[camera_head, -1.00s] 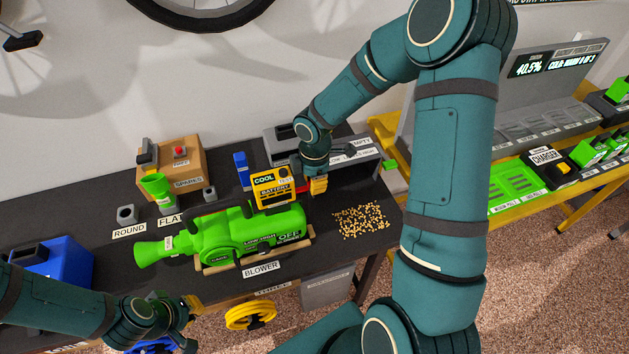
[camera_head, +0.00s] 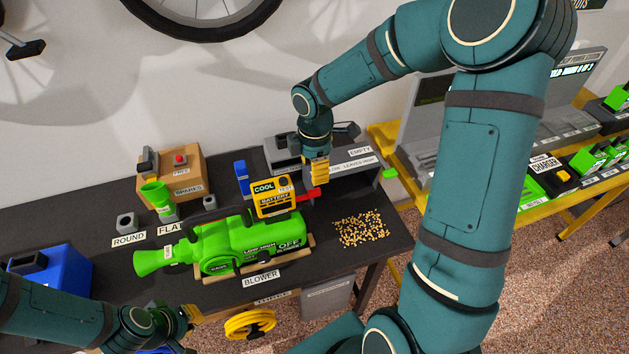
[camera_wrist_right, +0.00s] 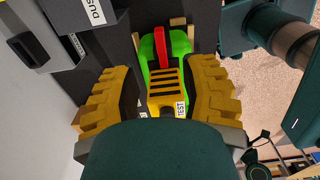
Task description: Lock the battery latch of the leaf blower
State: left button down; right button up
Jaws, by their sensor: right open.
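The green leaf blower (camera_head: 230,238) lies on the dark bench with its nozzle to the left. A yellow and black battery (camera_head: 274,198) labelled COOL sits on its top right. A red latch lever (camera_head: 308,194) sticks out to the right of the battery; it also shows in the right wrist view (camera_wrist_right: 162,40) beyond the slotted battery top (camera_wrist_right: 166,88). My right gripper (camera_head: 319,182) is just above and behind the lever, its yellow fingers open (camera_wrist_right: 160,90) on both sides of the battery in the wrist view. My left gripper (camera_head: 190,318) is low at the front left; its fingers are hardly visible.
Spilled yellowish pellets (camera_head: 361,229) lie right of the blower. A grey bin (camera_head: 357,163) marked EMPTY stands behind my right gripper. A spares box (camera_head: 182,175), nozzles and a blue box (camera_head: 55,276) stand to the left. The charger shelf (camera_head: 548,175) is far right.

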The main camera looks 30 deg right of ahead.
notch_tip(320, 180, up, 3)
jog(key=shift+r, duration=0.2)
dwell(0.5)
